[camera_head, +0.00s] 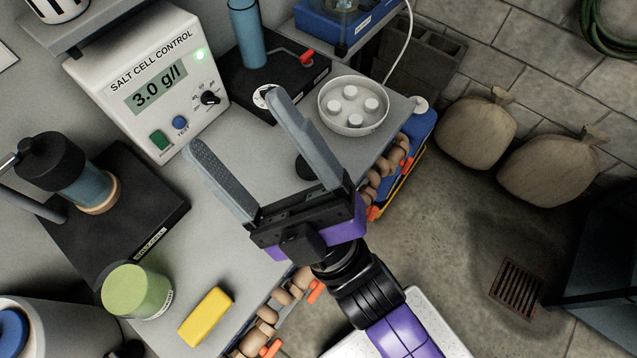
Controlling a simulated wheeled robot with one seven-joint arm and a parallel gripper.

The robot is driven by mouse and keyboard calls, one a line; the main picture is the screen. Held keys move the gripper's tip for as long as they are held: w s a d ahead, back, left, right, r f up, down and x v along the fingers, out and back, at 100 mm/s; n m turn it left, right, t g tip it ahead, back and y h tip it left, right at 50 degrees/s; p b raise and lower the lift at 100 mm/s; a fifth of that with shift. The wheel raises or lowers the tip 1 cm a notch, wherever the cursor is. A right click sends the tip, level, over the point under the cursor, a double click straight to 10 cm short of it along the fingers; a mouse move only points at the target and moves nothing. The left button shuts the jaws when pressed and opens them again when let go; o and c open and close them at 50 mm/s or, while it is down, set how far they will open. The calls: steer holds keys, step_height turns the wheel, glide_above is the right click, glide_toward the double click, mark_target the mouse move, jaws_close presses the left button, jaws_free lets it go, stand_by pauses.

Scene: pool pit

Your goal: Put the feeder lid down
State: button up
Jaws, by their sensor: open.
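My gripper (238,122) is open above the grey worktop, its two grey fingers spread wide with nothing seen between them. A small dark round piece (303,168) shows on the worktop beside the right finger, which partly hides it. It may be the feeder lid, but I cannot tell for sure. A black unit (290,85) with a blue upright cylinder (247,35), a red valve handle and a white round port stands just beyond the fingertips. I cannot tell whether it is the feeder.
A white dish (353,104) with several white tablets sits at the right. The salt cell control box (150,85) reads 3.0 g/l. A green-lidded jar (137,291), a yellow block (206,317) and a black stand (125,215) are at left. Worktop between them is clear.

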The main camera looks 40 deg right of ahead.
steer(key=s+d+f+m+g+h, duration=0.3)
steer(key=s+d+f+m+g, duration=0.3)
steer(key=f, duration=0.5)
steer(key=s+d+f+m+g+h, duration=0.4)
steer(key=s+d+f+m, duration=0.3)
steer(key=s+f, duration=0.3)
steer(key=shift+s+d+f+g+h, duration=0.2)
steer(key=shift+d+f+g+h, duration=0.1)
steer(key=shift+f+g, duration=0.6)
